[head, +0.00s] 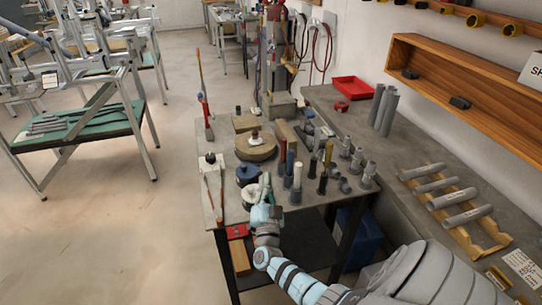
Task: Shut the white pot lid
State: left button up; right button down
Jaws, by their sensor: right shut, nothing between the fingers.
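The white pot (251,193) is a small round white thing near the front of the grey worktable. It has a dark spot near its middle, and its right side is partly hidden by my right gripper. I cannot tell at this size how its lid stands. My right gripper (265,184) is shut and empty, just right of the white pot. I cannot tell whether it touches the pot. A dark blue round pot (248,174) stands just behind the white one. My left gripper is not in view.
The worktable (230,213) is crowded: a round wooden disc (256,150) behind the pots, upright cylinders (297,183) to the right, thin rods to the left. A side bench (345,120) holds a red tray (353,89) and grey tubes.

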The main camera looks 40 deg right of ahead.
aim_at(254, 200)
jog(key=n, duration=0.1)
jog(key=a+n+t+y, duration=0.1)
jog(key=n, duration=0.1)
jog(key=w+a+f+n+t+b, duration=0.1)
jog(key=n, duration=0.1)
jog(key=shift+y, duration=0.3)
jog(key=shift+w+a+f+n+t+y+b, duration=0.15)
jog(key=shift+a+f+n+t+y+b, duration=0.2)
jog(key=shift+n, duration=0.65)
jog(key=shift+w+a+f+n+t+y, duration=0.15)
jog(key=shift+n+t+y, duration=0.3)
jog(key=shift+n, duration=0.55)
jog(key=shift+w+a+f+n+t+y+b, duration=0.25)
jog(key=shift+n+y, duration=0.25)
jog(key=shift+n, duration=0.5)
jog(key=shift+a+r, duration=0.1)
